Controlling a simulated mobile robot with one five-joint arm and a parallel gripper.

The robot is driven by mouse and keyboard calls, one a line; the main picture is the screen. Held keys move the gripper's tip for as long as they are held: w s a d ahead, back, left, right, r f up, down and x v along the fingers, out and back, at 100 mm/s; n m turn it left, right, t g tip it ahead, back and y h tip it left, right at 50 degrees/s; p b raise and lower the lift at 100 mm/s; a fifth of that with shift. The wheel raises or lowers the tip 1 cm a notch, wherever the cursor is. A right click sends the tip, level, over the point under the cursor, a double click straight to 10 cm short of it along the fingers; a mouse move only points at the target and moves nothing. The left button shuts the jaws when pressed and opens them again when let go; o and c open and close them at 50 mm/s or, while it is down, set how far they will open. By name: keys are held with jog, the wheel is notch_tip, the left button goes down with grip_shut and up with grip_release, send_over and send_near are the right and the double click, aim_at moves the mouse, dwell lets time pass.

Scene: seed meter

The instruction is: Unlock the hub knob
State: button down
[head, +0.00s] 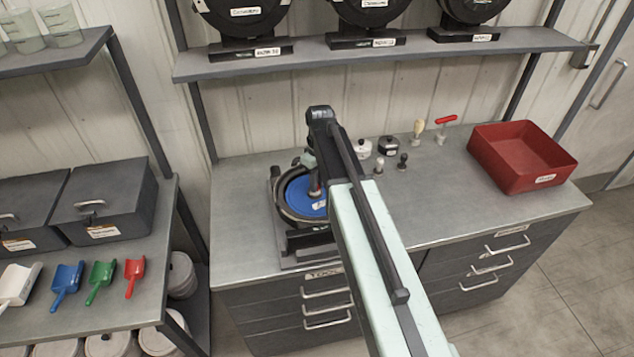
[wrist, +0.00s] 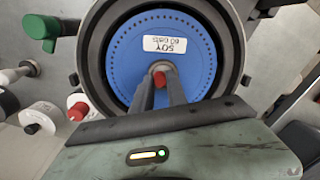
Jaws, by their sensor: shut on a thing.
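The seed meter (head: 281,204) stands on the workbench with its round housing open to me. A blue seed disc (head: 297,191) sits inside it; in the wrist view the disc (wrist: 120,65) carries a white label reading "SOY" and a ring of small holes. The red hub knob (wrist: 159,79) is at the disc's centre. My gripper (wrist: 160,88) is shut on the hub knob, with one finger on each side of it. My arm hides part of the meter in the head view. Which way the knob is turned cannot be told.
A red bin (head: 507,176) stands at the bench's right. A green part (wrist: 42,30) sticks out from the housing. Coloured scoops (head: 100,278) lie on the left shelf.

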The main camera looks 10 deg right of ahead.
jog(key=c, duration=1.3)
grip_release()
notch_tip(320, 180, up, 8)
jog(key=p, duration=0.8)
jog(key=shift+w+d, duration=0.1)
jog(key=shift+d, duration=0.05)
jog(key=shift+f, duration=0.15)
